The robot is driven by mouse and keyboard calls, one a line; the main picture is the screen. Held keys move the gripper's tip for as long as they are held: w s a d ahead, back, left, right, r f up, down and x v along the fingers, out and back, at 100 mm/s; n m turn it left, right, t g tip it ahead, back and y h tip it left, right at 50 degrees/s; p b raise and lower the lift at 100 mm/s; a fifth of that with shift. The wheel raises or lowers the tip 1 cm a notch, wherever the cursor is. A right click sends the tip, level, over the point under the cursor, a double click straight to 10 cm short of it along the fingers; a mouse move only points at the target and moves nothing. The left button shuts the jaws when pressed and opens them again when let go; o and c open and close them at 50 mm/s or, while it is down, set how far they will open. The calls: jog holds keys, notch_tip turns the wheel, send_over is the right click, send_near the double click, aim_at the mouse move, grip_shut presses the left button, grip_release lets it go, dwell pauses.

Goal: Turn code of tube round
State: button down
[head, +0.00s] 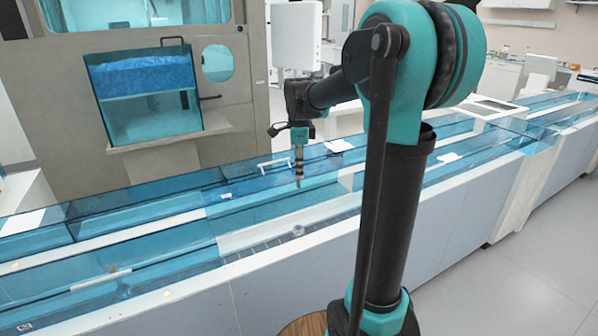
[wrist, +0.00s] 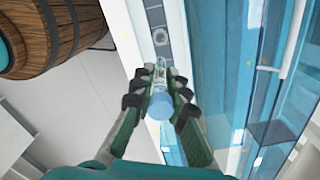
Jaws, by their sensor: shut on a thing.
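My gripper (wrist: 160,103) is shut on a tube (wrist: 159,108) with a blue cap; its clear body shows between and beyond the fingers in the wrist view. The cap faces the wrist camera. No code on the tube can be made out in either view. In the head view my gripper (head: 299,176) points down over the blue-covered track (head: 270,215). The tube is too small to make out clearly there.
A small clear round piece (head: 298,231) sits on the track's front strip. A cabinet (head: 230,95) with a blue window stands behind the track.

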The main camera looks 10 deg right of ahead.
jog(key=shift+f, duration=0.1)
jog(key=shift+f, duration=9.6)
jog(key=n, duration=1.5)
jog(key=shift+w+a+n, duration=0.1)
jog(key=shift+n, duration=0.2)
jog(key=n, duration=0.4)
jog(key=shift+f, duration=0.15)
